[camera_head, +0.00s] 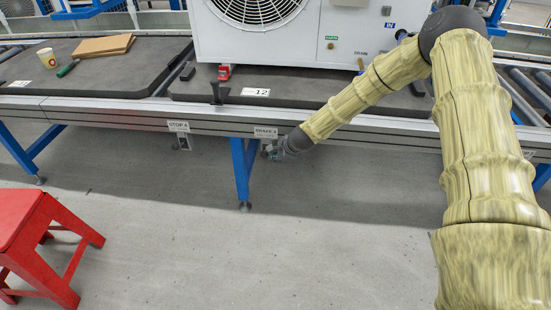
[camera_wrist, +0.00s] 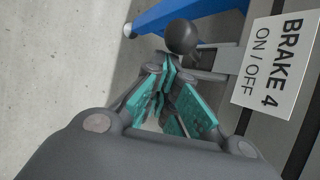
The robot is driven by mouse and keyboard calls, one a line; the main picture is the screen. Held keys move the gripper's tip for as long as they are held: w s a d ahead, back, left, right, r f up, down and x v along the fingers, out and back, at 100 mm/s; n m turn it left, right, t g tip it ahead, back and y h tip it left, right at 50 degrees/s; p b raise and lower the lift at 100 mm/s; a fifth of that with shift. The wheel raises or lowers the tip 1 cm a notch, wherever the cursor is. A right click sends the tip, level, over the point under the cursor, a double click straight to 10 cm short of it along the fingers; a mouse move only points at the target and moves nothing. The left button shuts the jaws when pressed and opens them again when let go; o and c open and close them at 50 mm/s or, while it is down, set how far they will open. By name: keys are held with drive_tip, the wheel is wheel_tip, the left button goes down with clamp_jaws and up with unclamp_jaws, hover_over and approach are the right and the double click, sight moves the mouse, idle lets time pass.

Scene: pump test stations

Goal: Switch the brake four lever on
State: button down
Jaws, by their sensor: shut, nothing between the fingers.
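The brake four lever shows in the wrist view as a dark ball knob (camera_wrist: 183,37) on a grey arm, just beyond my fingertips. Its white label "BRAKE 4 ON / OFF" (camera_wrist: 276,62) is to the right of it; the label also shows in the head view (camera_head: 265,132) on the table's front rail. My gripper (camera_wrist: 167,78), with teal finger pads, is shut and empty. In the head view my gripper (camera_head: 268,151) is below the label, beside the blue table leg. I cannot make out the lever there, and cannot tell whether the fingers touch the knob.
A blue table leg (camera_head: 241,170) stands close to my gripper. A "STOP 4" label (camera_head: 178,126) with a small switch box is further left on the rail. A white fan unit (camera_head: 295,35) stands on the table. A red stool (camera_head: 40,245) is at lower left; the middle floor is clear.

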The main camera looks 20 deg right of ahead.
drive_tip(key=shift+f, duration=0.1)
drive_tip(key=s+d+r, duration=0.4)
drive_tip(key=d+r, duration=0.2)
drive_tip(key=shift+s+p, duration=0.15)
drive_tip(key=shift+p, duration=0.3)
idle(0.4)
idle(0.4)
